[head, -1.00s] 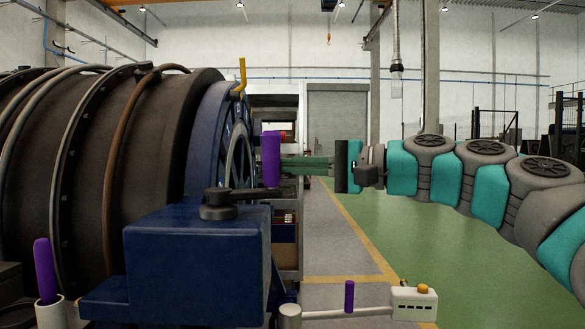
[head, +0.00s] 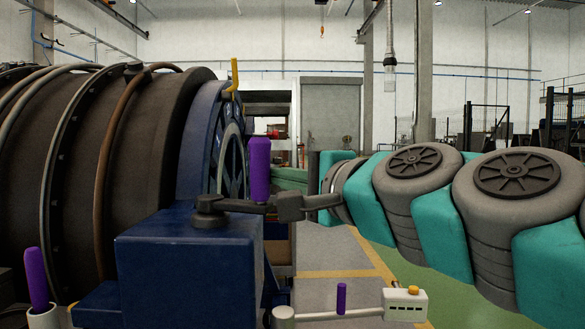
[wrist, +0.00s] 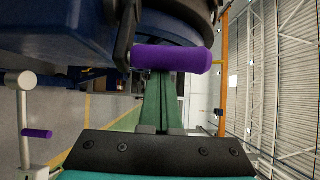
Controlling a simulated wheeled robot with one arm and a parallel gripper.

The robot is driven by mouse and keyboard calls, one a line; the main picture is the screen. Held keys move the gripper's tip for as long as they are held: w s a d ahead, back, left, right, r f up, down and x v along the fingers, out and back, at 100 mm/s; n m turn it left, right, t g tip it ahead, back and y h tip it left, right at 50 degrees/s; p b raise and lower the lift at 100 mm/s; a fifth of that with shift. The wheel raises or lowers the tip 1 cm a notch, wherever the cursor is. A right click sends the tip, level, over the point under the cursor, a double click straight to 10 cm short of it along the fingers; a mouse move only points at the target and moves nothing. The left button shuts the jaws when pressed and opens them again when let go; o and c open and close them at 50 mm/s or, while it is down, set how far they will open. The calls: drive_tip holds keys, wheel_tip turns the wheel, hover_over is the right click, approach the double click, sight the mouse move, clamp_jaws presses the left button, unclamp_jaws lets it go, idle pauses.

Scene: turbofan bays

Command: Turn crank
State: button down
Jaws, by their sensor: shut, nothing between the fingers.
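The crank has a dark arm (head: 232,206) lying flat on top of a blue block (head: 190,265), with an upright purple handle (head: 260,168) at its right end. My gripper (head: 284,182) comes in from the right, its green fingers shut and empty. The fingers run along the far side of the handle, and the handle hides their tips. In the wrist view the purple handle (wrist: 172,59) crosses in front of the ends of my shut fingers (wrist: 158,95). I cannot tell whether they touch it.
A large dark engine casing (head: 110,150) with a blue ring fills the left. A purple lever (head: 37,278) stands in a white cup at lower left. A white arm carries a small purple handle (head: 341,298) and a button box (head: 405,303). Green floor is open at right.

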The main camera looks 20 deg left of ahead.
sight(253, 179)
drive_tip(key=shift+s+p, duration=0.45)
drive_tip(key=shift+s, duration=0.7)
drive_tip(key=shift+s+a, duration=0.3)
drive_tip(key=shift+s, duration=0.75)
